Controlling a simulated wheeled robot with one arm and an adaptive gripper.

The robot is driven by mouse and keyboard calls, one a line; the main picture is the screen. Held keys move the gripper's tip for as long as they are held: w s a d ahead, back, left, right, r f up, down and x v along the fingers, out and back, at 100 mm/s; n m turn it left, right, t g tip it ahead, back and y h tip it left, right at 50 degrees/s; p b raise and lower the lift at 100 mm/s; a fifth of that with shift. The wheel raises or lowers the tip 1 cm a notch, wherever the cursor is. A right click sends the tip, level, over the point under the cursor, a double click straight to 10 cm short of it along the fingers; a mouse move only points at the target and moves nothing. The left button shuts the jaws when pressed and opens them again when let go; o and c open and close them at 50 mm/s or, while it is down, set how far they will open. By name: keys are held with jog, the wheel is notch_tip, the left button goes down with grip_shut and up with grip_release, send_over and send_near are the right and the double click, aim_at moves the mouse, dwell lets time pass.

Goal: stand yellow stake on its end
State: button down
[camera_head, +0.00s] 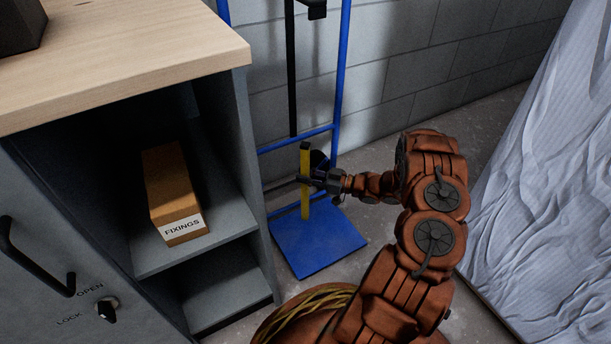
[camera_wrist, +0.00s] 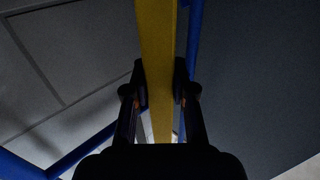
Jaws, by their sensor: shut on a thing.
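The yellow stake (camera_head: 305,160) is upright in the head view, above the blue base plate of a hand truck. My gripper (camera_head: 308,182) is shut on it around its middle, coming from the right. In the wrist view the yellow stake (camera_wrist: 158,60) runs from the top edge down between the two dark fingers of my gripper (camera_wrist: 160,88). The lower end of the stake shows in front of the blue plate (camera_head: 318,250). I cannot tell whether it touches the plate.
A grey cabinet with a wooden top (camera_head: 120,55) stands close on the left. Its open shelf holds a box marked FIXINGS (camera_head: 170,195). The blue hand truck frame (camera_head: 341,75) leans by the block wall behind. A pale draped sheet (camera_head: 550,170) fills the right side.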

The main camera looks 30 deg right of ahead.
jog(key=shift+f, duration=0.2)
dwell(0.7)
jog(key=c, duration=0.5)
grip_release()
dwell(0.5)
jog(key=shift+b+v, duration=1.4)
jog(key=shift+v, duration=3.6)
jog(key=shift+r, duration=0.1)
